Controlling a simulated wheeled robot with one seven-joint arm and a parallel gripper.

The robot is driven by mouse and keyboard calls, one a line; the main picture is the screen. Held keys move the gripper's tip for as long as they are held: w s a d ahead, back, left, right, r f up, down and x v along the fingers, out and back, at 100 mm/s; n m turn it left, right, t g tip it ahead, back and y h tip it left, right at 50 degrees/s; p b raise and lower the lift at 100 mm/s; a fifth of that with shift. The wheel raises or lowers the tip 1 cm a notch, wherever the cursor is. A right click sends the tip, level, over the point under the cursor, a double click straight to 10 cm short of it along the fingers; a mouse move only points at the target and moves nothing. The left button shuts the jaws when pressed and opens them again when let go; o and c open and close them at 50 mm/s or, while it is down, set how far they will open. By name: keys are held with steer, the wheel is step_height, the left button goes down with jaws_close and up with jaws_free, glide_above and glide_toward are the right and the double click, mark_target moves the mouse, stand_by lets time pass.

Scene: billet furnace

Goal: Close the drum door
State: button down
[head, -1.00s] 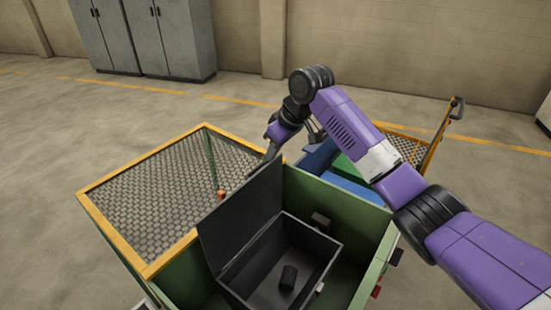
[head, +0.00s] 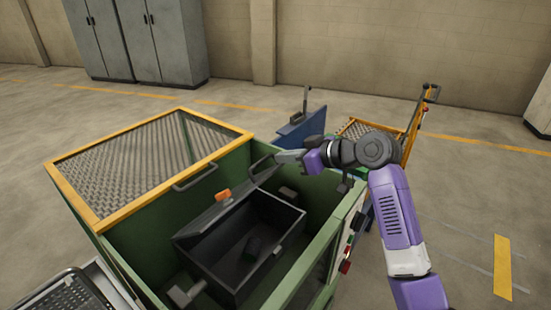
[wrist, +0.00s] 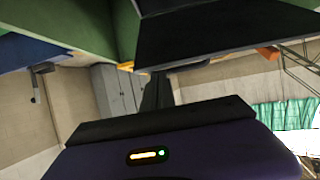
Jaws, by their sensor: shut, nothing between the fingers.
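The drum door, a dark flat lid (head: 215,212), leans partway over the open black drum box (head: 278,258) inside the green machine. Its hinged edge is on the left. A dark short cylinder (head: 252,245) lies in the box. My gripper (head: 280,157) is shut and empty at the door's upper far corner; I cannot tell whether it touches. In the wrist view a dark plate, likely the door (wrist: 225,32), fills the upper right, close to my gripper (wrist: 157,92).
The green machine housing (head: 330,215) surrounds the box. A yellow-framed mesh cover (head: 150,125) with a handle stands open on its left. An orange knob (head: 223,196) shows by the door. A red button (head: 345,267) is on the right side. A yellow trolley (head: 410,130) stands behind.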

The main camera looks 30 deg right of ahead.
steer(key=s+d+f+t+y+b, duration=0.1)
steer(key=s+d+f+t+b, duration=0.1)
steer(key=s+f+b, duration=0.3)
steer(key=shift+s+d+f+t+b, duration=0.15)
steer(key=shift+s+f+t+b, duration=0.2)
steer(key=shift+f+b, duration=1.7)
steer(key=shift+w+r, duration=0.15)
steer(key=shift+r, duration=0.25)
